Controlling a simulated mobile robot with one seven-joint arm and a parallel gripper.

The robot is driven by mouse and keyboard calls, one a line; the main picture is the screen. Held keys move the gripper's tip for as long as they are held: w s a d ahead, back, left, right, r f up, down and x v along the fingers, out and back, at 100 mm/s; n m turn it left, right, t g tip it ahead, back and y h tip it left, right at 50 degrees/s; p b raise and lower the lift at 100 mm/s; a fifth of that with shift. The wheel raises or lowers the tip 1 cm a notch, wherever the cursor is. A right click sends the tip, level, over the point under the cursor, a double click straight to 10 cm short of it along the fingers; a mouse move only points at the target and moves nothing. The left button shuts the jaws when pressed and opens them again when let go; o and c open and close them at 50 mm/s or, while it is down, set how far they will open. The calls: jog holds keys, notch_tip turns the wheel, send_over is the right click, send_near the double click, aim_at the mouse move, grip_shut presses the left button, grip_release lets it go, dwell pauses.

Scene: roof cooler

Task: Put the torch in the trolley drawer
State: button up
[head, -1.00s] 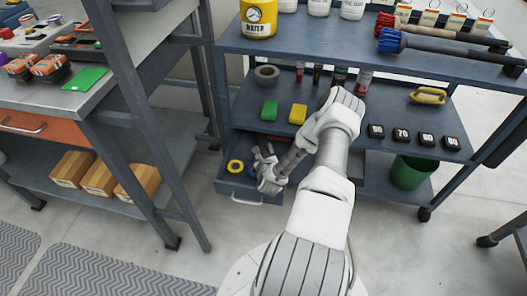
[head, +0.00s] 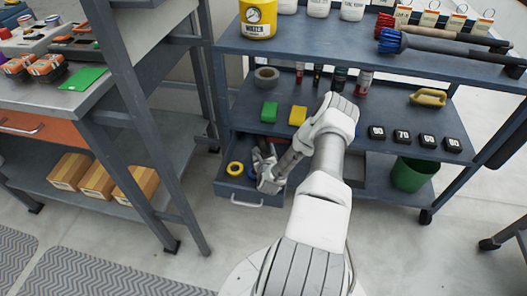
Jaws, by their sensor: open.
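The trolley drawer (head: 247,203) is pulled out under the lower left of the blue-grey trolley (head: 245,100). My gripper (head: 261,155) is at the drawer's right part, with its fingers over or inside it; the exact height is hard to tell. The jaws are open. I cannot make out the torch for certain in this view. My gripper and wrist hide the right part of the drawer, so what lies there is unclear.
The trolley's middle shelf holds a green block (head: 269,112), a yellow block (head: 298,116) and several small black weights (head: 402,138). A green bin (head: 411,174) stands at the lower right. A workbench leg (head: 150,130) rises left of the drawer. Floor in front is clear.

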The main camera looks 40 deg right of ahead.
jog(key=shift+a+r, duration=0.1)
jog(key=shift+a, duration=0.05)
jog(key=p+v, duration=0.3)
jog(key=v, duration=0.4)
jog(key=shift+s+r, duration=0.15)
jog(key=shift+s, duration=0.05)
